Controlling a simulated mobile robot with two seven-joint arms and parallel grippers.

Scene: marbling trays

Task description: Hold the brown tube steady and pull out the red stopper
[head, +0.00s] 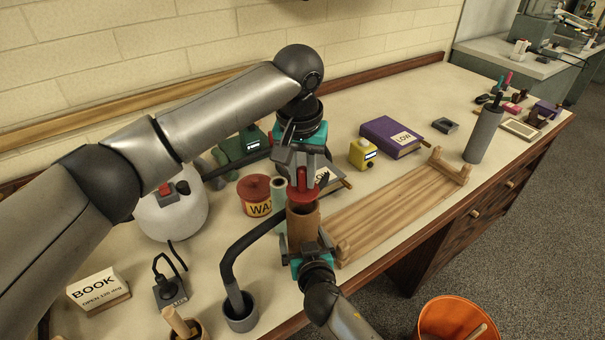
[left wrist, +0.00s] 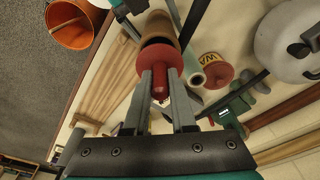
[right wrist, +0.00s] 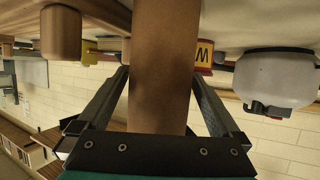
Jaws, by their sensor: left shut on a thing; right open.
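The brown tube (head: 303,230) stands upright near the table's front edge. My left gripper (head: 301,178) comes from above and is shut on the stopper's handle. The left wrist view shows the red stopper (left wrist: 152,66) between the fingertips (left wrist: 162,80), with the tube (left wrist: 160,28) beyond. My right gripper (head: 308,248) is low at the tube, its fingers open on either side. In the right wrist view the tube (right wrist: 160,70) passes between the fingers, with a gap each side.
A wooden rack (head: 395,210) lies to the right of the tube. A red-lidded jar (head: 255,197) and a grey cup with a dark bent pipe (head: 240,312) are to the left. A yellow block (head: 362,153) and purple book (head: 390,137) lie behind. An orange bucket (head: 455,318) is on the floor.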

